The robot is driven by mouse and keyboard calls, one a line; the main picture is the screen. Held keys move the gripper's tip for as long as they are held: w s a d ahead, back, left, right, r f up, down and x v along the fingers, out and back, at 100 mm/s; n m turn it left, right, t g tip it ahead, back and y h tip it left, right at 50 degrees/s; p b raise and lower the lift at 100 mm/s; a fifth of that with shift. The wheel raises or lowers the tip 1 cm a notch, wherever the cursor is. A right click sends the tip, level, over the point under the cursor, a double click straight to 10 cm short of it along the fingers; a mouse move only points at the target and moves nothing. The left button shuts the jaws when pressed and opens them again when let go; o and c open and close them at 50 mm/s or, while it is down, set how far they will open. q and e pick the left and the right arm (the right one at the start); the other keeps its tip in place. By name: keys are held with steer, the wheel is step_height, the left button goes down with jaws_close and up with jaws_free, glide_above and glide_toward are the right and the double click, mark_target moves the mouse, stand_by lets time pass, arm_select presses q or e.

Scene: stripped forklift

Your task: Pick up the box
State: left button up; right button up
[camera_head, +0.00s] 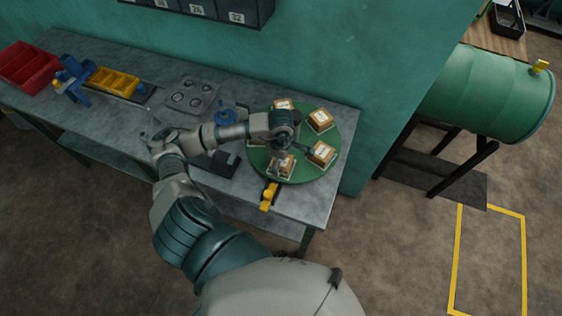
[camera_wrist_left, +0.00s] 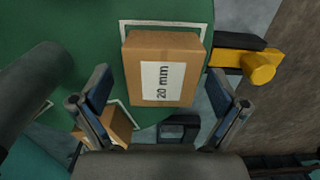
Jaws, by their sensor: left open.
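Several small brown cardboard boxes with white labels stand on a round green turntable (camera_head: 302,142). The box nearest my left gripper (camera_head: 283,154) is the front one (camera_head: 285,168), partly covered by the gripper in the head view. In the left wrist view, a box labelled "20 mm" (camera_wrist_left: 150,48) lies ahead, between the lines of the two open fingers (camera_wrist_left: 160,92). Gaps show on both sides, and I cannot tell its exact distance. A second box (camera_wrist_left: 117,127) is partly hidden behind the left finger. My right gripper is not in view.
The turntable is at the right end of a grey workbench (camera_head: 110,90). A yellow-handled part (camera_wrist_left: 258,67) sits at its edge, beside the labelled box. A green drum (camera_head: 490,92) lies at right.

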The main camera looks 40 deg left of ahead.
arm_select(q)
steer(key=shift+d, duration=0.1)
steer(key=c, duration=1.3)
steer(key=shift+c, duration=0.8)
steer(key=shift+r, duration=0.1)
